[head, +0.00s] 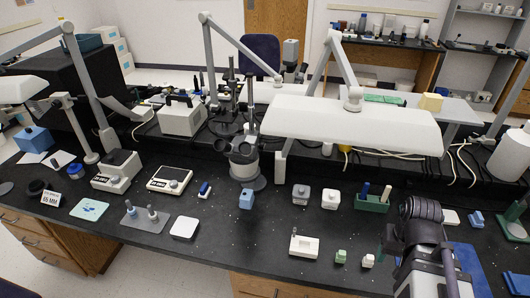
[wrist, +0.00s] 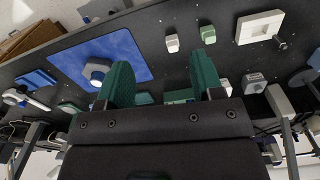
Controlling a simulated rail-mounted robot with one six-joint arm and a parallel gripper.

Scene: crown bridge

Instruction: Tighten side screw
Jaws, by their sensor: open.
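The white block (head: 304,247) lies flat near the front edge of the bench. A small metal screw (head: 294,232) shows at its back left side. In the wrist view the same block (wrist: 259,26) is at the top right, and the screw (wrist: 280,42) sticks out from its lower right side. How far the screw is driven in cannot be told. My gripper (wrist: 162,72) is open and empty, its two green fingers wide apart. It is clear of the block, which lies outside the fingers to the right in the wrist view.
Two small cubes, one green-topped (head: 341,256) and one white-topped (head: 368,261), stand right of the block. A blue mat (head: 470,262) lies beside my arm. Two grey-white containers (head: 301,194) and a green holder (head: 371,203) stand behind.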

